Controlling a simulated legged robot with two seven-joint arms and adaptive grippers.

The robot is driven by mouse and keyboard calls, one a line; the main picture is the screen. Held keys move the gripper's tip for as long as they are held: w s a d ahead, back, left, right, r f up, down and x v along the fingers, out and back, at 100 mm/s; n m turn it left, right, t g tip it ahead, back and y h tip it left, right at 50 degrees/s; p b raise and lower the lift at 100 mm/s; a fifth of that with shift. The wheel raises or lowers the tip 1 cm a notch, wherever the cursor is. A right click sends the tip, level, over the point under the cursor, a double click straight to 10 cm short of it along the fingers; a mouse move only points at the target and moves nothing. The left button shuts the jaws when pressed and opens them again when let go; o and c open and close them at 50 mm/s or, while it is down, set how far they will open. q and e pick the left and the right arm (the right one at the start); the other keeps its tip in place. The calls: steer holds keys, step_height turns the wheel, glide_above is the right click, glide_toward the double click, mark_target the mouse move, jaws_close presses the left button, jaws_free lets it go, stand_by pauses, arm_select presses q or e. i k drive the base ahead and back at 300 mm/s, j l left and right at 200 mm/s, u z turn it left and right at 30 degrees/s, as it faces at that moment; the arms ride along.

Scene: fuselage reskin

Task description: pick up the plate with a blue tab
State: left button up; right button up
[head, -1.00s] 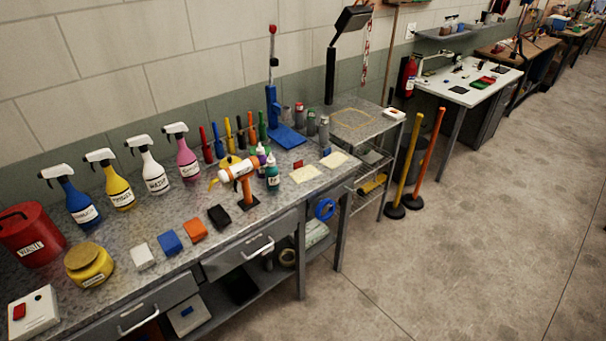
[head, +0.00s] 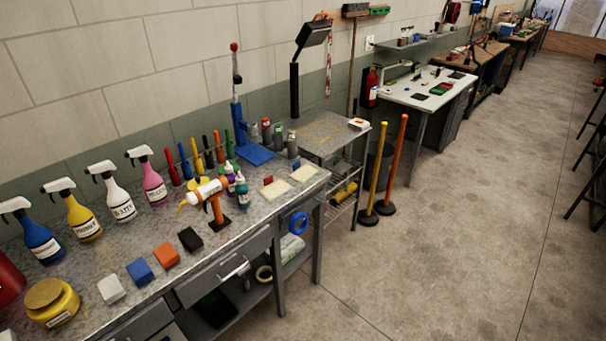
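A small cream plate with a blue tab (head: 304,173) lies flat near the right end of the metal workbench (head: 170,232). The blue tab sits at its back left edge. A similar cream plate with a red tab (head: 276,188) lies just to its left, close to the bench's front edge. Neither of my grippers is in view.
Left of the plates stand small bottles (head: 242,192) and an orange stand with a white-and-orange tool (head: 215,203). A blue-based press (head: 254,154) is behind. A metal cart (head: 325,133) adjoins the bench's right end. The floor (head: 430,250) in front is clear.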

mark_target(302, 173)
steer(key=i+l, duration=0.35)
steer(key=i+l+z, duration=0.1)
steer(key=i+l, duration=0.25)
steer(key=i, duration=0.2)
steer(key=i+l, duration=0.3)
steer(key=i, duration=0.2)
